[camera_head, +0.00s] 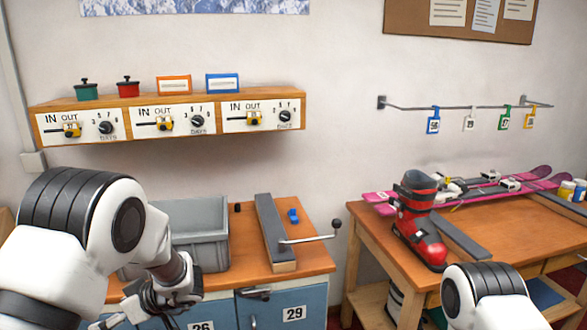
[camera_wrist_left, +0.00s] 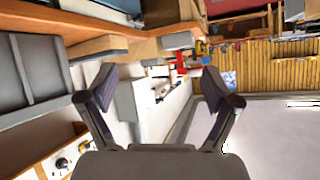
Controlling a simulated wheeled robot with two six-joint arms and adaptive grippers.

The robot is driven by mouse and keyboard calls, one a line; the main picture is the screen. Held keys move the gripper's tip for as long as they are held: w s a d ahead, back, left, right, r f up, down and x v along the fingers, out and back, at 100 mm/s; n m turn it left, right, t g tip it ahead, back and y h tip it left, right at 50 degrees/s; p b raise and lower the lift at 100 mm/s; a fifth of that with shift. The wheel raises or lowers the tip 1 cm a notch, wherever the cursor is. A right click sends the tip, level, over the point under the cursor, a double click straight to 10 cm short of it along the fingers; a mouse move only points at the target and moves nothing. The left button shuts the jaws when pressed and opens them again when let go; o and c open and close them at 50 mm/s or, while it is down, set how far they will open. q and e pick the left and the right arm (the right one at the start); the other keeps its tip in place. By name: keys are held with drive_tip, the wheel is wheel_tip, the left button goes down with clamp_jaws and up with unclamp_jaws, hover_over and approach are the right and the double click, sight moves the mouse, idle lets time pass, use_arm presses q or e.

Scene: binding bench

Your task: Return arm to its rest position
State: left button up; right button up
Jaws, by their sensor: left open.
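My left arm comes in from the left in the head view, in front of the bench and the grey bin. My left gripper (camera_wrist_left: 156,90) is open in the left wrist view, with its two fingers spread wide and nothing between the tips. In the head view the wrist hangs low in front of the bin, and the fingers are partly cut off by the bottom edge. Only a rounded link of my right arm shows at the bottom right of the head view; the right gripper is out of view.
The grey bin (camera_head: 200,222) stands on the left bench beside a dark bar fixture with a lever (camera_head: 315,238). A wall shelf (camera_head: 180,98) with dials hangs above. On the right bench stands a red ski boot (camera_head: 419,225) near pink skis (camera_head: 535,176).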

use_arm(q)
drive_tip(key=s+a+f+m+t+h+b, duration=0.1)
drive_tip(key=s+f+m+b, duration=0.1)
drive_tip(key=s+f+m, duration=0.65)
drive_tip(key=s+a+f+m+t+h+b, duration=0.1)
drive_tip(key=s+f, duration=0.4)
drive_tip(key=f, duration=0.9)
drive_tip(key=s+d+f+m+h+b, duration=0.1)
drive_tip(key=s+d+f+m+h, duration=0.45)
drive_tip(key=s+f, duration=0.4)
drive_tip(key=s+d+r+g+h, duration=0.1)
drive_tip(key=s+d+h, duration=0.3)
drive_tip(key=s+d, duration=0.5)
drive_tip(key=shift+s+g, duration=0.25)
drive_tip(key=shift+g, duration=0.55)
drive_tip(key=shift+r, duration=0.1)
